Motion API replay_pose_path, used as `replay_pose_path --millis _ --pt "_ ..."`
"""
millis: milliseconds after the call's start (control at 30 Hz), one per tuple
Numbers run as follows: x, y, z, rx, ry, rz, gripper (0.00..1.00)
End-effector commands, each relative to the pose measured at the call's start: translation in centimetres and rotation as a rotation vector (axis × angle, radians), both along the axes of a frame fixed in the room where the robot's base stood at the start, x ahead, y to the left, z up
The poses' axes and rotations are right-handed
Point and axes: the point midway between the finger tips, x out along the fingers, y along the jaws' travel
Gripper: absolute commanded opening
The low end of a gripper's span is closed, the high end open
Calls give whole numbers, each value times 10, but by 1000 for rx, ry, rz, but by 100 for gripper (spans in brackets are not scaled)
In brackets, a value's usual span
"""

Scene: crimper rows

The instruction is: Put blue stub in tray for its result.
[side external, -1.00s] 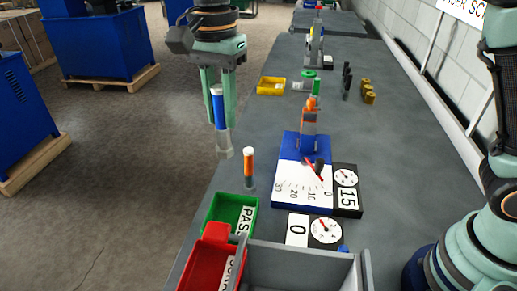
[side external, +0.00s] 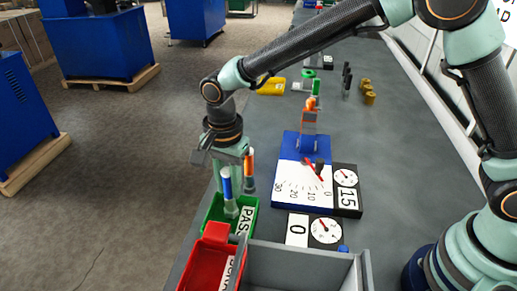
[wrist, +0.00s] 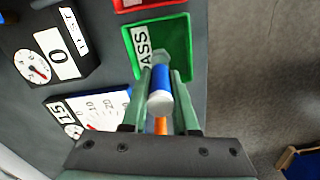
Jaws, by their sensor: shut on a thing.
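The blue stub (side external: 227,185) is upright, with a white top, a blue band and a grey lower end. My gripper (side external: 230,203) is shut on it, pointing down at the green tray (side external: 210,213) marked PASS. The wrist view shows the blue stub (wrist: 161,82) between the two fingers (wrist: 160,74), over the green tray (wrist: 184,36). The stub's lower end is over or inside the tray; I cannot tell whether it touches the floor. The red tray (side external: 196,265) is beside the green one, its label partly hidden.
An orange stub (side external: 248,165) stands on the bench just behind my gripper. A blue-based gauge (side external: 284,160) with a red needle and boxes reading 15 (side external: 347,198) and 0 (side external: 297,231) stand to the right. A grey bin (side external: 300,262) is in front.

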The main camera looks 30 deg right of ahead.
Motion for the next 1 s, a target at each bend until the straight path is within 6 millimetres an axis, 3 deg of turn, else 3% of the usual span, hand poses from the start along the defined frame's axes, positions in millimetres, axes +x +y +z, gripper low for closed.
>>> replay_pose_path --millis 200,600,633,700,1000 --pt "0 0 -24 -1 1 0 0" --pt "0 0 -28 -1 1 0 0" --pt "0 0 -28 -1 1 0 39" --pt "0 0 -28 -1 1 0 58" --pt "0 0 -27 -1 1 0 58"
